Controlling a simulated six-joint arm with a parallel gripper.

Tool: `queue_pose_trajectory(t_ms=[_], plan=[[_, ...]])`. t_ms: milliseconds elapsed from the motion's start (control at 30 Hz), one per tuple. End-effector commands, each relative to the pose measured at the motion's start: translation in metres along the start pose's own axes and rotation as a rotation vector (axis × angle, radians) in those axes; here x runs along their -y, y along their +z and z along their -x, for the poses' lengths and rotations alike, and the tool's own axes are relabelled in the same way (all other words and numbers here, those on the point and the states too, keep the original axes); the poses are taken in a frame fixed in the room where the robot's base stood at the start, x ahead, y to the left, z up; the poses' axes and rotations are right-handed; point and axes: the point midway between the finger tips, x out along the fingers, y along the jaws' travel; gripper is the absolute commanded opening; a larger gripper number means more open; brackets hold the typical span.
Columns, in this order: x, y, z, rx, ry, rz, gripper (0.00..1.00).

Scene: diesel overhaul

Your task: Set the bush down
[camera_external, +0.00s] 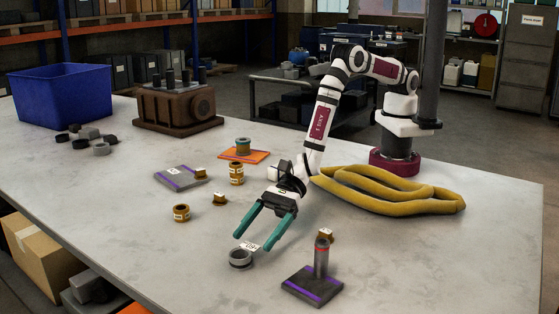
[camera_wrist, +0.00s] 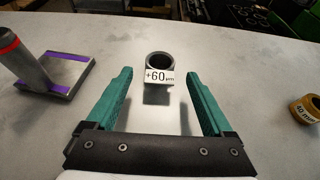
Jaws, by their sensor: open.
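A dark grey ring-shaped bush (camera_external: 240,259) stands on the table near its front edge, with a white tag beside it. In the wrist view the bush (camera_wrist: 160,60) is upright, its hole facing up, and its tag (camera_wrist: 159,78) reads "+60 µm". My gripper (camera_external: 253,245) is open, its two teal fingers pointing down toward the table. Nothing is held.
A grey post with a red band (camera_external: 321,258) stands on a purple-striped plate (camera_external: 310,289) to the right. Brass-coloured bushes (camera_external: 181,213) stand to the left; one in the wrist view (camera_wrist: 307,109) is tagged 40 µm. A yellow coiled tube (camera_external: 430,203), engine block (camera_external: 170,120) and blue bin (camera_external: 62,97) lie farther back.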

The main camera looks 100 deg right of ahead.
Motion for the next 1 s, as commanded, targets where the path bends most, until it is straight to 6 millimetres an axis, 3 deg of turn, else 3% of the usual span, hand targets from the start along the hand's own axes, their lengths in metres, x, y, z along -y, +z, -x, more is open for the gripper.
queue_pose_trajectory(t_ms=[233, 333, 533, 567, 667, 733, 800, 867, 900, 1000], plan=[[0.001, 0.001, 0.062, 0.0, -0.001, 0.0, 0.86], [0.001, 0.001, 0.076, 0.001, -0.001, 0.0, 0.86], [0.0, 0.004, 0.083, 0.006, 0.006, 0.006, 0.86], [-0.002, 0.012, 0.086, 0.018, 0.023, 0.018, 0.86], [-0.018, 0.072, 0.115, 0.108, 0.17, 0.144, 0.86], [-0.041, 0.123, 0.166, 0.182, 0.343, 0.324, 0.86], [-0.066, 0.147, 0.234, 0.21, 0.525, 0.556, 0.86], [-0.082, 0.142, 0.294, 0.18, 0.665, 0.768, 0.86], [-0.088, 0.129, 0.334, 0.13, 0.748, 0.91, 0.86], [-0.081, 0.076, 0.421, -0.08, 0.906, 1.228, 0.86]])
